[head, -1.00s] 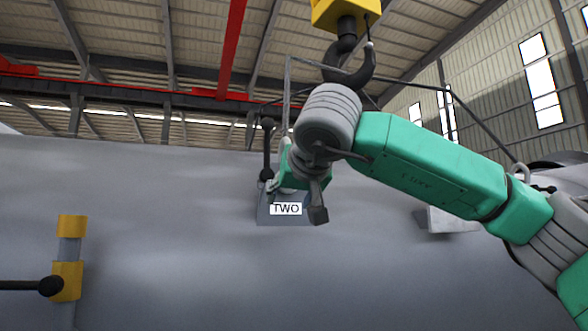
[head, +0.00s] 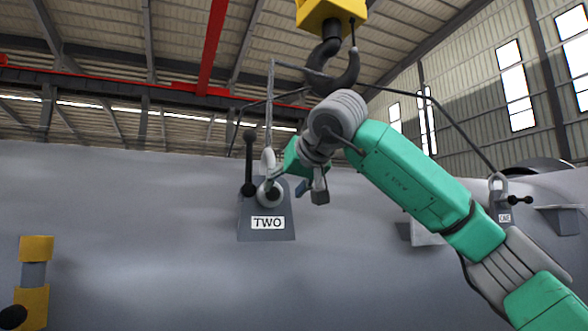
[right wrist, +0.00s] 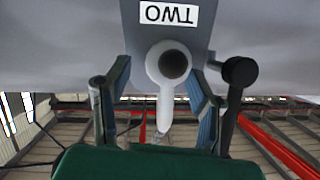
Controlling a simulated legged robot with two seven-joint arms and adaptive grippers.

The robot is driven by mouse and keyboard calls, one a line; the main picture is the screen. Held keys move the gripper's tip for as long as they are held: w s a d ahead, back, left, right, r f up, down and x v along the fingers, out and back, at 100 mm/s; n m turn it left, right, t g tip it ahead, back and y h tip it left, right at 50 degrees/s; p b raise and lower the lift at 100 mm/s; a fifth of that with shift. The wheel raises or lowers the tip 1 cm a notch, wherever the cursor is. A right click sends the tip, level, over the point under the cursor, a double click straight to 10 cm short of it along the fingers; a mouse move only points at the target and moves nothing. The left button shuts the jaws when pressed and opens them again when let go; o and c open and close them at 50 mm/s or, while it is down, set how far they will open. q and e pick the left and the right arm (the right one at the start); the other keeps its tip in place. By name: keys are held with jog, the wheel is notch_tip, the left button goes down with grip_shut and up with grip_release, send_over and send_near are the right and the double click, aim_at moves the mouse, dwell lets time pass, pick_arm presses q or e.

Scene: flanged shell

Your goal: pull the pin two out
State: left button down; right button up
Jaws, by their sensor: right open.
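The grey bracket labelled TWO (head: 267,230) stands on the big grey shell, with a pale shackle (head: 268,163) at its top. A black lever with a ball knob (head: 248,190), seemingly the handle of pin two, is on the bracket's left. My right gripper (head: 297,186) is just right of the shackle. In the right wrist view, upside down, its two fingers (right wrist: 156,78) are spread on either side of the shackle's eye (right wrist: 172,65), holding nothing. The black lever (right wrist: 238,75) is outside the right-hand finger. The eye's dark centre could be pin or hole. My left gripper is out of view.
Another shackle with a black-knobbed pin (head: 518,200) is at the right. A yellow and grey fitting (head: 34,272) is at the lower left. Open space lies before the shell.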

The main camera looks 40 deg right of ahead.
aim_at(277, 190)
jog(key=shift+w+a+f, duration=0.15)
jog(key=shift+w, duration=0.35)
jog(key=shift+w+a+f, duration=0.15)
jog(key=shift+w, duration=0.35)
jog(key=shift+w+a+f, duration=0.1)
jog(key=shift+w+a, duration=0.1)
jog(key=shift+w, duration=0.1)
jog(key=shift+w+a, duration=0.15)
jog(key=shift+a, duration=0.2)
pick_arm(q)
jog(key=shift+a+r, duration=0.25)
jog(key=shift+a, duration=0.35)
pick_arm(e)
jog(key=shift+d, duration=0.1)
